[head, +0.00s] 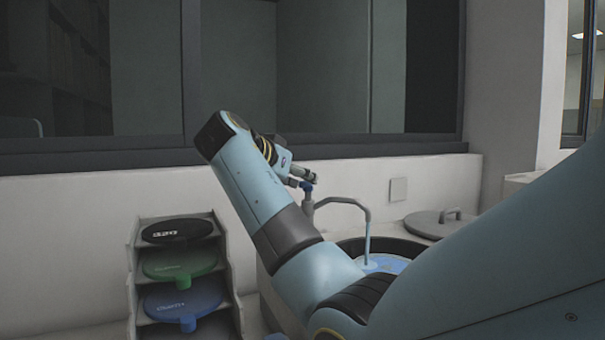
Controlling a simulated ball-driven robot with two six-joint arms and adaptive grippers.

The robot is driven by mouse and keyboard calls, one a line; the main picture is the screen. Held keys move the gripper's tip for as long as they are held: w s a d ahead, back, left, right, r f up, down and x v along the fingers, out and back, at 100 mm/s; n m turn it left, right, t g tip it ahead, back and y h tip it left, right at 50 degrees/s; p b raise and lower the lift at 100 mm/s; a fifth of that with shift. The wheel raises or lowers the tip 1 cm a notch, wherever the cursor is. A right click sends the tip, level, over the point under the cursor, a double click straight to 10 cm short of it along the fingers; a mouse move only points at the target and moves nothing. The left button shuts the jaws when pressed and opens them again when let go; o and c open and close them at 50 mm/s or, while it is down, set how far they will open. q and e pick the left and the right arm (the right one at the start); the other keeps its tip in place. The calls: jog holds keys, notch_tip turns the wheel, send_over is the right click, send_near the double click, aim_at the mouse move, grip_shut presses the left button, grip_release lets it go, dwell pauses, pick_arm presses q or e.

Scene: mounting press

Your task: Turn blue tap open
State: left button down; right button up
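The tap is a grey pipe (345,201) that rises behind the sink and bends down into it. A small blue tap handle (306,186) shows at the top of its post. My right arm reaches in from the right, and its gripper (309,176) is at the blue handle. The fingers are small and partly hidden behind the wrist, so I cannot tell whether they touch or grip the handle. My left gripper is out of view.
A round basin (353,246) with blue inside lies under the spout, partly hidden by my arm. A grey lid with a handle (433,223) is to its right. A rack (134,268) of black, green and blue discs stands at left. A wall and window frame are behind.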

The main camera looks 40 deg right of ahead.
jog(key=shift+d+f, duration=0.2)
jog(key=shift+d, duration=0.25)
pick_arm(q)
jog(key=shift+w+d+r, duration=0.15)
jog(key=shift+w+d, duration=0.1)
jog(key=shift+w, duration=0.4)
pick_arm(e)
jog(key=shift+w, duration=0.1)
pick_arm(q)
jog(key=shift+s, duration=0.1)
pick_arm(e)
jog(key=shift+c, duration=0.2)
